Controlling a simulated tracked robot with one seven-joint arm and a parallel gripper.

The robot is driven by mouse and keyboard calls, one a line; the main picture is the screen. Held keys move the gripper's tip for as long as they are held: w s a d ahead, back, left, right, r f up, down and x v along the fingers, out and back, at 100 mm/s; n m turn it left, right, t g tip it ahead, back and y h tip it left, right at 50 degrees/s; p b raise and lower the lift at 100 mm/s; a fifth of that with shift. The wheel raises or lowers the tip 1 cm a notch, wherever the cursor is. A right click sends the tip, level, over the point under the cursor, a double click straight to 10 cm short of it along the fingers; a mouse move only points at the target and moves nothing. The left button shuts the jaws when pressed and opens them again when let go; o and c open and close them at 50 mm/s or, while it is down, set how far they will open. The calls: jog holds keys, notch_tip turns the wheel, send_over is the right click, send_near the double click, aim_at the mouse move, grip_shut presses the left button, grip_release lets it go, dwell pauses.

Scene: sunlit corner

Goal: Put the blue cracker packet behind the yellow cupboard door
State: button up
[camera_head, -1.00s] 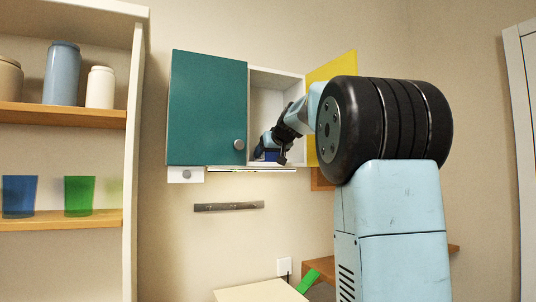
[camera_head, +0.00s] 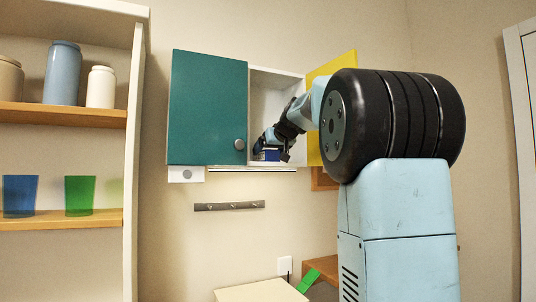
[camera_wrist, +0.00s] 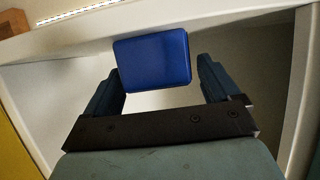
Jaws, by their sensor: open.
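The blue cracker packet (camera_wrist: 152,60) shows in the wrist view between and just beyond the fingers of my gripper (camera_wrist: 160,85). In the head view the packet (camera_head: 270,155) is a small blue patch at the floor of the open cupboard compartment, beside my gripper (camera_head: 272,148). The yellow cupboard door (camera_head: 318,140) stands open to the right of that compartment, partly hidden by my arm. The compartment's white inside (camera_head: 272,98) shows above my gripper.
The teal door (camera_head: 207,108) to the left is shut. A rail with hooks (camera_head: 229,206) is on the wall below. A shelf unit (camera_head: 70,117) with jars and cups stands at the left. A pale tabletop (camera_head: 262,291) lies below the cupboard.

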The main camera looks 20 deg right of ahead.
jog(key=v, duration=1)
jog(key=shift+s, duration=0.1)
jog(key=s+a+f+g, duration=0.1)
jog(key=s+a+f, duration=0.35)
jog(key=f, duration=0.25)
jog(key=s+a+f+g+y, duration=0.1)
jog(key=s+a+f+g, duration=0.1)
jog(key=s+a+f, duration=0.35)
jog(key=s+a+f+g, duration=0.1)
jog(key=s+a+f, duration=0.2)
jog(key=s+f, duration=0.35)
jog(key=s+a+f+g, duration=0.1)
jog(key=s+f+g, duration=0.1)
jog(key=s+f, duration=0.4)
jog(key=s+a+f+g+h, duration=0.1)
jog(key=s+f, duration=0.6)
jog(key=f, duration=0.7)
jog(key=shift+s+a+f+g, duration=0.15)
jog(key=shift+s+a+g, duration=0.25)
jog(key=shift+a, duration=0.2)
jog(key=shift+c, duration=0.3)
